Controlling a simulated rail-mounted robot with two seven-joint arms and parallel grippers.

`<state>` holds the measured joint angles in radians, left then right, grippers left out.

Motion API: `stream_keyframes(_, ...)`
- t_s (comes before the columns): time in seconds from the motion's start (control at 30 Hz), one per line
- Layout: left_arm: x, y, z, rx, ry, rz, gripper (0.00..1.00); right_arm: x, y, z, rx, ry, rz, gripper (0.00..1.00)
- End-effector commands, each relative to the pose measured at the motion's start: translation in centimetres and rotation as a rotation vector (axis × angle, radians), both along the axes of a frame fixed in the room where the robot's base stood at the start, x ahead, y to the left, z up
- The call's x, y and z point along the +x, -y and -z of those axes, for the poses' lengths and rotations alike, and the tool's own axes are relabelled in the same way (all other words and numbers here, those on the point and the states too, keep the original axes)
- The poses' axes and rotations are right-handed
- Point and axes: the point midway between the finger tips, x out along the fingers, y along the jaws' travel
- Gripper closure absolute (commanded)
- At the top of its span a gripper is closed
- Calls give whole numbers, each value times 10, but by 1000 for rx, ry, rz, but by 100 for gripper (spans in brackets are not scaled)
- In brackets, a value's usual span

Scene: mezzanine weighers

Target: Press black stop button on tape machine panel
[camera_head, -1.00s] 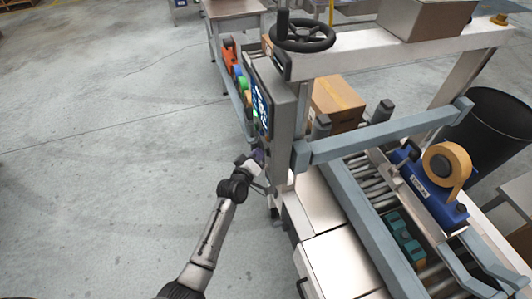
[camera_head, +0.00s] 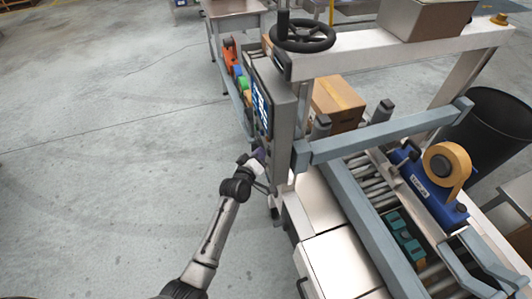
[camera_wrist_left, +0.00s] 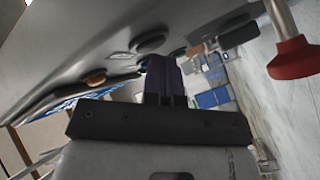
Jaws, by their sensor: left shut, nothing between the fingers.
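The tape machine's grey control panel (camera_head: 280,105) stands upright with its face to the left, so its buttons hardly show in the head view. My left gripper (camera_head: 259,156) is at the lower part of that face. In the left wrist view my shut, empty dark fingers (camera_wrist_left: 162,72) point at the panel (camera_wrist_left: 85,35). A round black button (camera_wrist_left: 150,43) sits just beyond and slightly left of the fingertips. I cannot tell whether they touch it. An orange-brown button (camera_wrist_left: 95,78) is farther left. My right gripper is out of view.
A red round knob (camera_wrist_left: 294,58) on a metal stem is at the right of the wrist view. A black handwheel (camera_head: 303,36) tops the machine. A cardboard box (camera_head: 337,104) and a blue tape unit (camera_head: 428,190) are on the conveyor. Floor left of the panel is clear.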

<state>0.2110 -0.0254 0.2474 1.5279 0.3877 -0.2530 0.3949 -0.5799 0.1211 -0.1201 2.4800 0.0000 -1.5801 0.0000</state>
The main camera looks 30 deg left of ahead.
Motion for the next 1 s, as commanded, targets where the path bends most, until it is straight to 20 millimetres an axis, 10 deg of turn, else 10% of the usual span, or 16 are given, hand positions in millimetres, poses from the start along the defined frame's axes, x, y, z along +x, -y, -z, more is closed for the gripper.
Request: stream_keyframes(1.0, -22, -16, -1, 1, -1, -1, 100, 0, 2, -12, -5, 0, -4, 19)
